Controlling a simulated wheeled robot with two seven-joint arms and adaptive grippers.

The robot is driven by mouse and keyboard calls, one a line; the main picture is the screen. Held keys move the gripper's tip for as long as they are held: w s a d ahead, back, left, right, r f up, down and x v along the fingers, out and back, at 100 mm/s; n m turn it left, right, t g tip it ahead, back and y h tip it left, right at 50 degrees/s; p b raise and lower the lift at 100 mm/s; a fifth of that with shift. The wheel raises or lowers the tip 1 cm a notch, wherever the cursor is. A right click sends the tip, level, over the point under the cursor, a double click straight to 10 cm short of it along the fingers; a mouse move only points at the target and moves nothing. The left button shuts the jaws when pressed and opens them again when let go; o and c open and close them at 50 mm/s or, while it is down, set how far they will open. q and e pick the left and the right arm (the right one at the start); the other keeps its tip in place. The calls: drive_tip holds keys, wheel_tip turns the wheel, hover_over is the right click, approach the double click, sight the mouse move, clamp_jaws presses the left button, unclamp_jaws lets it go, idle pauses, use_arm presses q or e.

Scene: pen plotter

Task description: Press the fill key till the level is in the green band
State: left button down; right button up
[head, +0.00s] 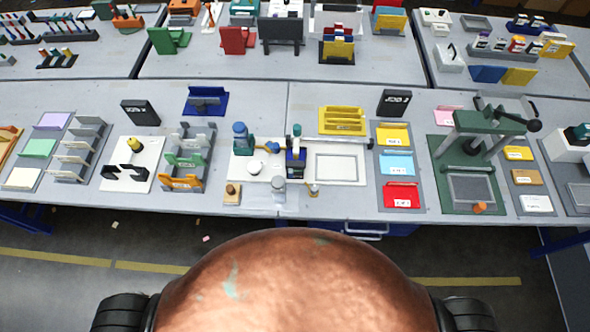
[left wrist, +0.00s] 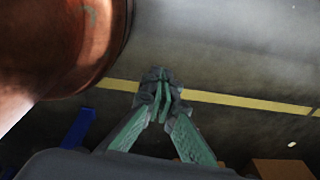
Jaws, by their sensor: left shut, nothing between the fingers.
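A pen plotter with a white base (head: 243,172) stands at the middle of the near table in the head view. It has a teal-and-blue upright part (head: 241,138) at its left, a dark blue carriage (head: 296,160) on a rail, and a framed sheet (head: 337,168) at its right. A pale cylinder (head: 279,188) stands at its front. I cannot make out which part is the fill key, nor any level or green band. My left gripper (left wrist: 160,86) is shut and empty in the left wrist view, over the floor and away from the plotter. My right gripper is in neither view.
Yellow (head: 393,136), blue (head: 396,163) and red (head: 402,195) trays lie right of the plotter. Orange and green racks (head: 185,161) stand left. A green press (head: 481,130) stands further right. A small wooden block (head: 232,194) sits near the front edge.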

use_arm(q)
drive_tip(key=shift+a, duration=0.1)
idle(0.3)
drive_tip(key=w+d+r+m+t+p, duration=0.15)
drive_tip(key=w+r+p, duration=0.45)
drive_tip(key=w+r, duration=0.85)
drive_tip(key=w+d+r+t+p, duration=0.15)
drive_tip(key=w+r+p, duration=0.45)
drive_tip(key=w+r, duration=0.9)
drive_tip(key=w+d+r+p, duration=0.1)
drive_tip(key=w+r+p, duration=0.1)
drive_tip(key=r, duration=0.5)
drive_tip(key=w+d+r+m+t+p, duration=0.1)
drive_tip(key=w+d+r+p, duration=0.1)
drive_tip(key=w+r, duration=0.3)
drive_tip(key=w+d+r+t+p, duration=0.1)
drive_tip(key=w+r, duration=0.3)
drive_tip(key=r, duration=0.7)
drive_tip(key=shift+w+d+r+y+p, duration=0.1)
drive_tip(key=shift+d+r+y+p, duration=0.1)
drive_tip(key=shift+d+y+p, duration=0.4)
drive_tip(key=w+d+r+m+t+p, duration=0.2)
drive_tip(key=w+d+r, duration=0.5)
drive_tip(key=w, duration=0.5)
drive_tip(key=shift+w+d+m+t+h, duration=0.2)
drive_tip(key=shift+d+m+t+h, duration=0.3)
drive_tip(key=shift+d+m, duration=0.7)
